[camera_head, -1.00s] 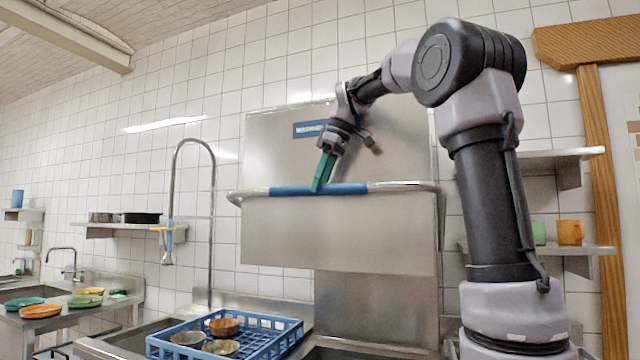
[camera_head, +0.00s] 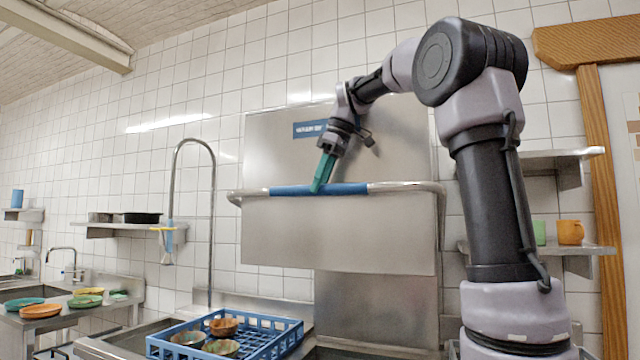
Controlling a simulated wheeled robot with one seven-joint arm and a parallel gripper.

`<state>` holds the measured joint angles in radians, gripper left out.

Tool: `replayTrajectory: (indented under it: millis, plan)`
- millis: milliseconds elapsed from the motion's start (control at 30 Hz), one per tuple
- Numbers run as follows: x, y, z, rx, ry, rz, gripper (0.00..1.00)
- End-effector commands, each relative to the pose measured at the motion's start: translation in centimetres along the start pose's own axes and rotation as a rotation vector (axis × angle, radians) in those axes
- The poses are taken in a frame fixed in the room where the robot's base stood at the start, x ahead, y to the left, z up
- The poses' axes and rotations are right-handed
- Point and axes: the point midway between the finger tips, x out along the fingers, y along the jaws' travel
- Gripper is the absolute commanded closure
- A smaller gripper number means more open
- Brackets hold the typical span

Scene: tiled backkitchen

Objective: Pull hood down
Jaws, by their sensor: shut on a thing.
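The steel dishwasher hood (camera_head: 340,232) stands raised in the middle of the head camera view. A bar handle runs across its front, with a blue grip section (camera_head: 290,190) in the middle. My gripper (camera_head: 317,187) has green fingers and reaches down from above onto the blue section. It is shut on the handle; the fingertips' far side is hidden. Below the hood the steel back panel (camera_head: 365,300) of the machine shows.
A blue rack (camera_head: 262,343) with several bowls sits on the counter at lower left of the hood. A tall spray tap (camera_head: 212,200) stands to the left. Wall shelves with orange (camera_head: 570,232) and green (camera_head: 540,232) cups are at right, behind my arm.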

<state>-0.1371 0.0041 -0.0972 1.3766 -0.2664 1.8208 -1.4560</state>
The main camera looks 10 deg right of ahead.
Motion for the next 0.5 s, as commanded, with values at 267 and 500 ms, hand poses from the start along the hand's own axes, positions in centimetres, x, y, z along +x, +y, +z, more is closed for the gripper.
replayTrajectory:
  millis: [267,500]
  plan:
    - [3.9,-1.4,1.7,0.004,-0.01,-0.011,1.0]
    - [10.9,-3.3,4.7,0.004,-0.01,-0.015,1.0]
